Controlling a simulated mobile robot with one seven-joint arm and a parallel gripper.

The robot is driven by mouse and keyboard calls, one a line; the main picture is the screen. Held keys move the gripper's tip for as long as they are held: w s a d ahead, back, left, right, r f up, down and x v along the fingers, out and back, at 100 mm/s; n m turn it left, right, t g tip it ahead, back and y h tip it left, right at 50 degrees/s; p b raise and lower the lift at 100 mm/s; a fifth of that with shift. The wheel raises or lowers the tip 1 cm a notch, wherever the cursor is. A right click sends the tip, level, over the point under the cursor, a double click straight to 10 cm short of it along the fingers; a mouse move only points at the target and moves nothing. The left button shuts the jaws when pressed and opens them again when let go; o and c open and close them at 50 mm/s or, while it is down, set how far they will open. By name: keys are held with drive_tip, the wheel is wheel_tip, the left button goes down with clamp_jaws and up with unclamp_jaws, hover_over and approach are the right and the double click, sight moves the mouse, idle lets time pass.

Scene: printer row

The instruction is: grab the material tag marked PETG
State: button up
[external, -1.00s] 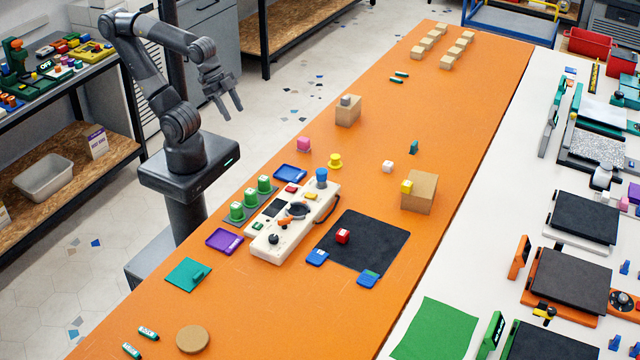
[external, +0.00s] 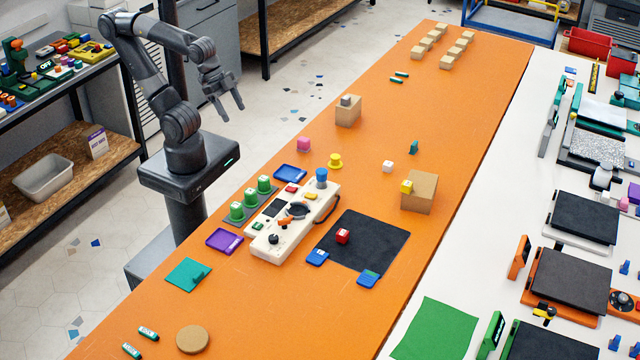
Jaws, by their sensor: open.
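I cannot read PETG on any piece at this size, so I cannot tell which one is the tag. Small labelled pieces that show are two dark green ones at the near left end of the orange table, one (external: 148,333) behind the other (external: 131,351). My gripper (external: 232,113) is open and empty, raised left of the table, apart from everything.
A black mat (external: 375,237) holds a red cube (external: 342,236). The far middle of the orange table (external: 440,110) is clear.

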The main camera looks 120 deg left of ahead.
drive_tip(key=w+a+r, duration=0.3)
drive_tip(key=w, duration=0.5)
drive_tip(key=w+a+r, duration=0.3)
drive_tip(key=w+a, duration=0.1)
drive_tip(key=w, duration=0.4)
drive_tip(key=g, duration=0.1)
hover_over(414, 143)
drive_tip(key=s, duration=0.4)
wheel_tip(414, 143, down, 25)
drive_tip(key=x, duration=1)
drive_tip(key=shift+w+a+f, duration=0.1)
drive_tip(key=shift+w, duration=0.1)
